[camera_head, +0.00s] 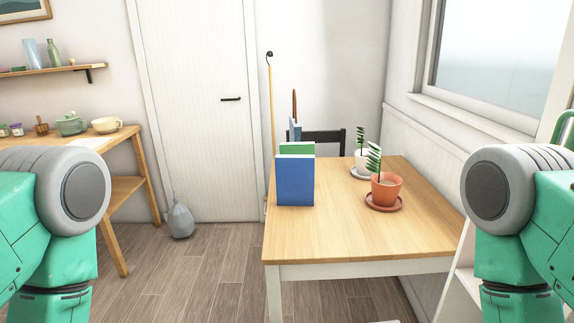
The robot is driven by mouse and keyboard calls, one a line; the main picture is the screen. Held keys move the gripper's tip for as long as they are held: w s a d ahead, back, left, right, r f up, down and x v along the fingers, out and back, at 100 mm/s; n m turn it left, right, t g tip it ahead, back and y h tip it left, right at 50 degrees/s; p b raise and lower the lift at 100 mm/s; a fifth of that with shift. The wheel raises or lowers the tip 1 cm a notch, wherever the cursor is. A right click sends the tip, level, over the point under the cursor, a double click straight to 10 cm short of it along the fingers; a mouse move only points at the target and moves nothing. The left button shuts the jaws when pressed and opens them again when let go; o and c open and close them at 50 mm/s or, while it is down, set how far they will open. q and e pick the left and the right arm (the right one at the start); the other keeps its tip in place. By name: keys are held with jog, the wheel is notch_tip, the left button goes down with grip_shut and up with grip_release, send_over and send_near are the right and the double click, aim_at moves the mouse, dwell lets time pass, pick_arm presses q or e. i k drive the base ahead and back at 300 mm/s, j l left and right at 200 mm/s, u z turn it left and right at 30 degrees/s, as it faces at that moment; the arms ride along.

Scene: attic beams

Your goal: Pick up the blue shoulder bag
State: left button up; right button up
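I cannot make out a blue shoulder bag in the head view. The largest blue thing is a flat, upright, book-like block (295,182) at the left edge of the wooden table (343,240). A green one (297,149) stands close behind it, and a narrower blue one (295,132) behind that. A grey-blue, teardrop-shaped object (180,219) stands on the floor by the door; it looks like a vase. Only upper parts of my two green arms show at the left and right edges. Both grippers are out of view.
A terracotta potted plant (385,190) and a white potted plant (362,162) stand on the table's right half. A dark chair (325,136) is behind it. A side table (129,132) with crockery stands left.

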aim_at(295, 128)
jog(key=i+j, duration=0.15)
jog(key=j, duration=0.25)
jog(key=i+j+z, duration=0.1)
jog(key=j, duration=0.3)
jog(key=i+j, duration=0.15)
jog(key=j, duration=0.25)
jog(key=i+j+z, duration=0.15)
jog(key=j, duration=0.3)
jog(key=i+j, duration=0.1)
jog(key=j, duration=0.3)
